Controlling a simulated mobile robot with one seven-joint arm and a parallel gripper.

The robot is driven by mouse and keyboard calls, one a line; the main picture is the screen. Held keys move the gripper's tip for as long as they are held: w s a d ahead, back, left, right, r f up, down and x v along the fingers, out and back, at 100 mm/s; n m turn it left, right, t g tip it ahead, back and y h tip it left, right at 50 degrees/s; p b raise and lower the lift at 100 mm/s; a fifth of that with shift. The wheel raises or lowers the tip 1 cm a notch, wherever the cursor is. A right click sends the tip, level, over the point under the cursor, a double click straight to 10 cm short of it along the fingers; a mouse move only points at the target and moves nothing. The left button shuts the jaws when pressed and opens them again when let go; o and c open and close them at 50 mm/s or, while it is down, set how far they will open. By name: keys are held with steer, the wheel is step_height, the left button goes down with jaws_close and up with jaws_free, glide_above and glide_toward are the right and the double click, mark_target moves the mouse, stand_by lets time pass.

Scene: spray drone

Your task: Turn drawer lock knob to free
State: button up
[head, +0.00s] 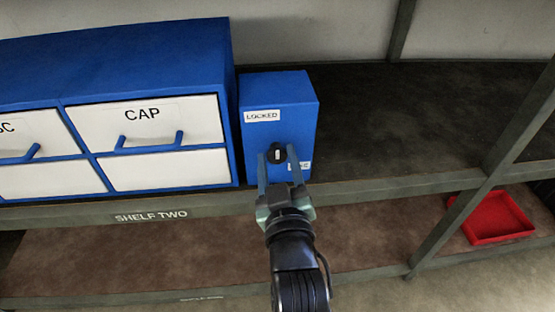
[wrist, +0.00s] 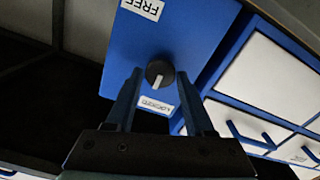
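The lock knob (head: 277,155) is a round black dial with a white pointer mark, on the front of a blue lock box (head: 285,92). In the wrist view the knob (wrist: 162,68) has its pointer toward the LOCKED label (wrist: 155,105), away from the FREE label (wrist: 143,8). In the head view the LOCKED label (head: 262,116) is at upper left; the lower-right label is partly hidden by a finger. My gripper (head: 278,150) is open, with one finger on each side of the knob. In the wrist view my gripper (wrist: 160,74) shows small gaps beside the knob.
A blue drawer cabinet (head: 232,100) with white drawer fronts stands close to the left of the box; its CAP drawer (head: 180,118) has a blue handle. The dark shelf (head: 400,120) to the right is bare. A red tray (head: 500,238) lies lower right.

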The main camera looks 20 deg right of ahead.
jaws_close()
steer(key=shift+m+p, duration=0.3)
steer(key=shift+p, duration=0.05)
steer(key=m+p, duration=0.3)
steer(key=shift+r+m, duration=0.2)
steer(key=shift+m, duration=0.1)
steer(key=m+p, duration=0.4)
steer(key=m, duration=0.1)
steer(key=shift+s+d+f, duration=0.1)
steer(key=shift+d, duration=0.1)
steer(key=m+p, duration=0.2)
steer(key=m, duration=0.3)
steer(key=shift+f, duration=0.1)
steer(key=shift+d+f+m+p, duration=0.15)
steer(key=shift+m+p, duration=0.45)
steer(key=shift+m, duration=1.2)
